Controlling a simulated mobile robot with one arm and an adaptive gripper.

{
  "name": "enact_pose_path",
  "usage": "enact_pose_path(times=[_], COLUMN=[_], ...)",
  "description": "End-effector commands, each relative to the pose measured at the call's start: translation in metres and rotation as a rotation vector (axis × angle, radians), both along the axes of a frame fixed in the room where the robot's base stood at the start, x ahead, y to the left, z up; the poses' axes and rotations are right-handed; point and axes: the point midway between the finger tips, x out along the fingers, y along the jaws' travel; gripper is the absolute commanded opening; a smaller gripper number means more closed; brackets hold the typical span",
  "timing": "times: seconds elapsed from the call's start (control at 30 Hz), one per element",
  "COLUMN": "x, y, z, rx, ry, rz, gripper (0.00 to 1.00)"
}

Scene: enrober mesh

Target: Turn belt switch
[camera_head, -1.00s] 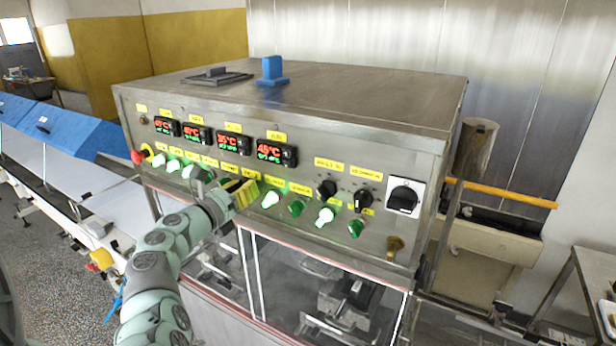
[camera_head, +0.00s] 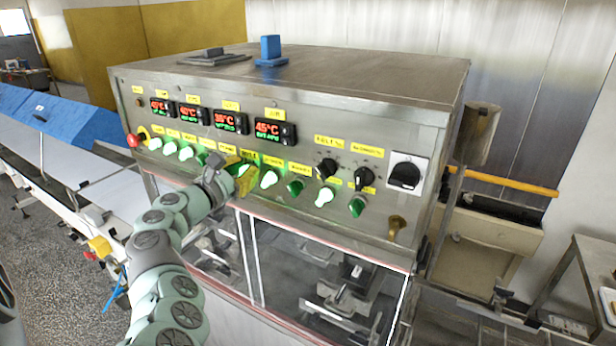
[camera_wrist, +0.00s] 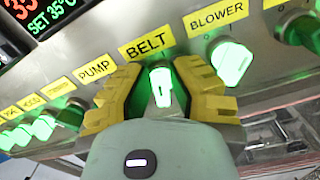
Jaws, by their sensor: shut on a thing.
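The belt switch (camera_wrist: 160,88) is a lit green knob under the yellow BELT label (camera_wrist: 146,44) in the wrist view. My gripper (camera_wrist: 155,90) has its yellow fingers on both sides of this knob and is shut on it. The knob's white mark runs nearly up and down in that view. In the head view my gripper (camera_head: 243,178) is at the front panel (camera_head: 300,140), in the row of green switches, and its fingers partly hide the belt switch.
Beside the belt switch are the blower switch (camera_wrist: 231,62), lit green, and the pump switch (camera_wrist: 70,116). Black dials (camera_head: 326,168) and a large black rotary switch (camera_head: 405,175) sit farther right. A red button (camera_head: 134,141) is at the panel's left end.

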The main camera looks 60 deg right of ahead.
Motion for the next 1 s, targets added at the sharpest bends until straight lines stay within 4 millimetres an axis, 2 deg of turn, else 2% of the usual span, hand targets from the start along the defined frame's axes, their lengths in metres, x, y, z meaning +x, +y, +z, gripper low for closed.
enact_pose_path(times=[0.03, 0.4, 1.0], x=[-0.0005, -0.0022, -0.0018], y=[-0.0002, -0.0007, -0.0003], z=[-0.0053, -0.0048, -0.0040], rx=[0.005, 0.024, 0.031], ry=[-0.037, -0.225, -0.269], rz=[0.001, 0.001, 0.002], gripper=[0.00, 0.00, 0.00])
